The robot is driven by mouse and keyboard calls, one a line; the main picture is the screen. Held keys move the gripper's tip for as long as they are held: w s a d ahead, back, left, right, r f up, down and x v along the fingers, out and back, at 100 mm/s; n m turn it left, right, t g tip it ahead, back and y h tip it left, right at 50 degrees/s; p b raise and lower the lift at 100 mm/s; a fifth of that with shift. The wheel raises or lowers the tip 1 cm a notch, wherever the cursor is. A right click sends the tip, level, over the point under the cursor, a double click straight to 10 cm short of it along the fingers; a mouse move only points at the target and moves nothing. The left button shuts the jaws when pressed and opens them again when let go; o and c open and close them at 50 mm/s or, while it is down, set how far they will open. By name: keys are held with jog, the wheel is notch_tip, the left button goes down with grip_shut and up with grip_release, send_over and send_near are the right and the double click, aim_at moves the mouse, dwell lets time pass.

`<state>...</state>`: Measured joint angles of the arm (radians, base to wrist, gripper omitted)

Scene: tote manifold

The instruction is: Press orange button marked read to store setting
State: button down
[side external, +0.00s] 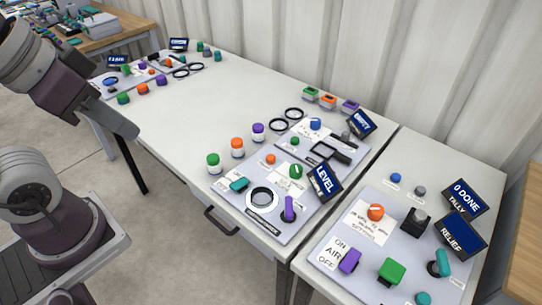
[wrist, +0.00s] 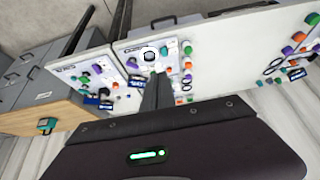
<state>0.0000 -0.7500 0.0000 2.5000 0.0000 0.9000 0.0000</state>
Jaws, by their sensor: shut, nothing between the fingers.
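Several orange controls show in the side external view: a small round orange button (side external: 270,159) on the LEVEL panel (side external: 243,225), and a larger orange knob (side external: 375,212) on the RELIEF panel (side external: 330,250). Another small orange spot (side external: 151,71) is on the far-left panel (side external: 110,92). The print is too small to tell which is marked read.
Displays read LEVEL (side external: 323,181), EMPTY (side external: 360,123), RELIEF (side external: 463,234) and 0 DONE TALLY (side external: 466,197). Green, orange and purple capped jars (side external: 237,148) stand left of the LEVEL panel. Black rings (side external: 285,120) lie behind it. The table's middle (side external: 215,95) is clear. A corrugated wall (side external: 400,60) stands behind.

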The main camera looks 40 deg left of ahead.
dwell(0.7)
jog(key=m+t+y, duration=0.1)
jog(key=m+t, duration=0.3)
jog(key=m, duration=0.4)
send_over(268, 159)
notch_tip(268, 159, down, 20)
jog(key=shift+w+r, duration=0.1)
jog(key=shift+f, duration=4.4)
jog(key=shift+f, duration=0.4)
